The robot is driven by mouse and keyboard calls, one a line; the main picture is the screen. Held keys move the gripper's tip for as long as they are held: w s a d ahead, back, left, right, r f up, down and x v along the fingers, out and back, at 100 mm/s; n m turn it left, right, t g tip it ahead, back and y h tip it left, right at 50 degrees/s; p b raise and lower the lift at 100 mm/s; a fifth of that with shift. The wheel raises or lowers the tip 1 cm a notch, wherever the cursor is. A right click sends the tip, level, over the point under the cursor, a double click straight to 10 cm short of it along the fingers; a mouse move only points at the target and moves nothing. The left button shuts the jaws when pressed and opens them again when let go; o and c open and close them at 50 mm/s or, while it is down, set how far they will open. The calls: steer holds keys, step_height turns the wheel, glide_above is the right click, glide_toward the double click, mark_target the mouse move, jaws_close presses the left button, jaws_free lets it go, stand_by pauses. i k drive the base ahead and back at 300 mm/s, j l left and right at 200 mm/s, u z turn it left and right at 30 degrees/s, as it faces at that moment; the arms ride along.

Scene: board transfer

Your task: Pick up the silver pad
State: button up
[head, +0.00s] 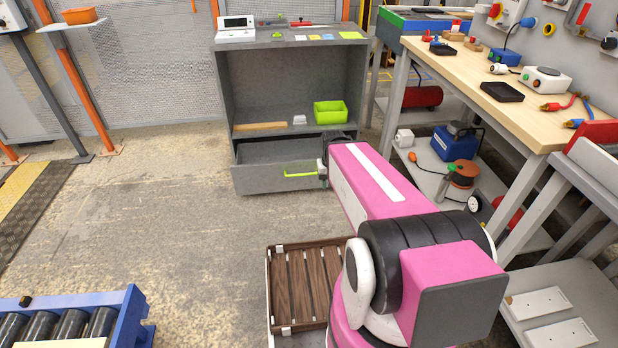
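A small pale silver-grey block (299,119), which may be the silver pad, lies on the grey cabinet's shelf, left of a lime green bin (331,112). It is too small to make out for certain. My pink arm reaches forward from the lower right. My gripper (322,172) is at the right end of the lime green drawer handle (300,175), below the shelf. My arm hides most of the gripper, so its fingers and any contact with the handle cannot be made out.
The cabinet's drawer (265,179) stands pulled out. A wooden strip (259,126) lies on the shelf. A wooden workbench (500,105) with tools stands at right. A slatted wooden tray (290,327) is close in front, and a blue roller conveyor (130,316) at lower left. The floor left of the cabinet is clear.

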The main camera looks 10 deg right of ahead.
mark_target(299, 120)
steer(key=i+j+z, duration=0.1)
steer(key=i+z, duration=0.25)
steer(key=i+j+z, duration=0.15)
steer(key=z, duration=0.2)
steer(key=i+j+z, duration=0.35)
steer(key=i+l, duration=0.05)
steer(key=l, duration=0.05)
